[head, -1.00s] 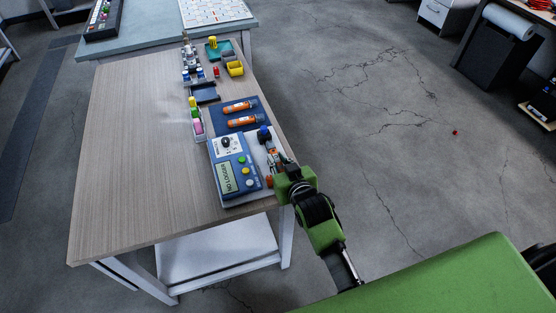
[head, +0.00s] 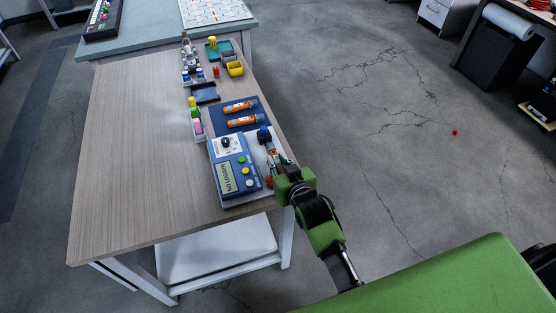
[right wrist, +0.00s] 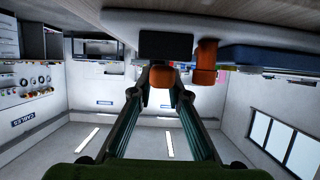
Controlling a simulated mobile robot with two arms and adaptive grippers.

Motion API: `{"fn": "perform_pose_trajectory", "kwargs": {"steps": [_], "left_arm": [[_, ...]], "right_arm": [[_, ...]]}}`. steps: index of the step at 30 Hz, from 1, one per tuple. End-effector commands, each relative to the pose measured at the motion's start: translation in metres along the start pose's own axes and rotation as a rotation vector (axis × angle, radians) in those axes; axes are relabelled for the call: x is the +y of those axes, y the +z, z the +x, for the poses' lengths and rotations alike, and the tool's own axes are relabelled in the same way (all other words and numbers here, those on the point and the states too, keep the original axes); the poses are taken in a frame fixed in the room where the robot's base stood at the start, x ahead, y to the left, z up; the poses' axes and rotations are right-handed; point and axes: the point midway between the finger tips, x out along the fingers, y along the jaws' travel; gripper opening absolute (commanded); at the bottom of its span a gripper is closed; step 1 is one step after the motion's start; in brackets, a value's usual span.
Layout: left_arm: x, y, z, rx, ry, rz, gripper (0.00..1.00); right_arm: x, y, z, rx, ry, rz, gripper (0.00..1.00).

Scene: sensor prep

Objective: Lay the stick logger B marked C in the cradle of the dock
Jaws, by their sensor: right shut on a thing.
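The blue dock (head: 222,180) lies at the table's near right corner, with a display reading "NO LOGGER", a black dial and coloured buttons. A pale strip with a blue knob (head: 263,131) runs along its right side. My right gripper (head: 274,168) is at this strip, shut on an orange stick logger; its orange end (right wrist: 160,98) shows between the fingertips in the right wrist view. I cannot read its mark, and the fingers partly hide it. Whether it touches the cradle is unclear. Two other orange stick loggers (head: 239,106) (head: 241,121) lie on a dark blue mat (head: 221,126). My left gripper is out of view.
A white holder with coloured items (head: 197,126) stands left of the mat. A dark tray (head: 205,93), yellow bin (head: 235,69) and green tray (head: 222,46) are farther back. The left of the wooden table (head: 140,150) is clear.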

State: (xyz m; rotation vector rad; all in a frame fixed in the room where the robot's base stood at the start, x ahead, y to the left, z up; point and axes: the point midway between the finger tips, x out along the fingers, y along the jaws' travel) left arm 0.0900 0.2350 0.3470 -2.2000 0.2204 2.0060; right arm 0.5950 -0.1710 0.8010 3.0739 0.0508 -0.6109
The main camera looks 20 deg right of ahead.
Motion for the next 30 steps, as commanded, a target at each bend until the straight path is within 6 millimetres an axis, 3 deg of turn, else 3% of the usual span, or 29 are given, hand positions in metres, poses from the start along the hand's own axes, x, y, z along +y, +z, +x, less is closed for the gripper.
{"fn": "perform_pose_trajectory", "kwargs": {"steps": [30], "left_arm": [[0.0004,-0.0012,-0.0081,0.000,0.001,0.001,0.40]], "right_arm": [[-0.0001,-0.0008,-0.0004,0.001,0.000,0.000,0.00]]}}
